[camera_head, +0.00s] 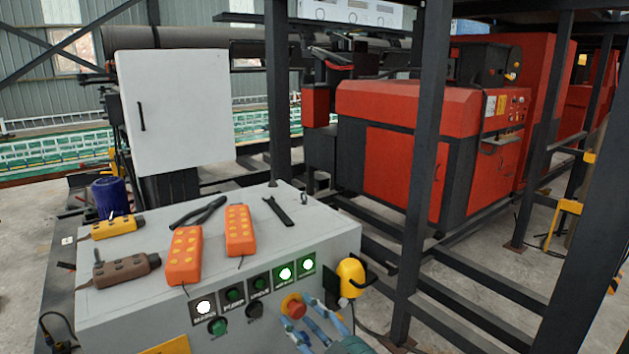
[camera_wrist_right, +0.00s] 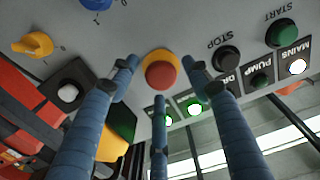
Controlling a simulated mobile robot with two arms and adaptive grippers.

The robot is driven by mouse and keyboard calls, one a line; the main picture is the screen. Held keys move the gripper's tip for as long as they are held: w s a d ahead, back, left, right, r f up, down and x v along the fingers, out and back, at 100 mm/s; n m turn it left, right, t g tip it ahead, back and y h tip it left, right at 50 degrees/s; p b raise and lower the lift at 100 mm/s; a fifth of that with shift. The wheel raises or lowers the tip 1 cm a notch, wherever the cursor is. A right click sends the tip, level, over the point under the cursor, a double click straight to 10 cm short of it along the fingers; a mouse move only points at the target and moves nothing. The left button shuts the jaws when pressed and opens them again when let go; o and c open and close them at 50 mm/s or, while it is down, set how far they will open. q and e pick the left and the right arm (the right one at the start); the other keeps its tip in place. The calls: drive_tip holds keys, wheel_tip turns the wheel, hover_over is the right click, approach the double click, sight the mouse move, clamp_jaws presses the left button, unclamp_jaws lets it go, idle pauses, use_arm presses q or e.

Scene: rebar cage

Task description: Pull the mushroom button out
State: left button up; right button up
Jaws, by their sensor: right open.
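The red mushroom button (camera_head: 296,308) with its yellow collar sits on the sloped front panel of the grey control console (camera_head: 330,240). In the right wrist view the button (camera_wrist_right: 160,75) shows in the middle, facing me. My right gripper (camera_head: 308,322) is open at the panel, with its blue fingers around the button. In the right wrist view its fingertips (camera_wrist_right: 160,82) spread on several sides of the red cap. Whether any finger touches the cap I cannot tell. My left gripper is in neither view.
Lit and dark push buttons (camera_head: 233,294) line the panel left of the mushroom button. A yellow lamp-like part (camera_head: 351,277) projects at the console's right. A dark steel post (camera_head: 424,160) stands to the right.

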drive_tip(key=p+v, duration=0.2)
drive_tip(key=v, duration=0.5)
drive_tip(key=shift+w, duration=0.1)
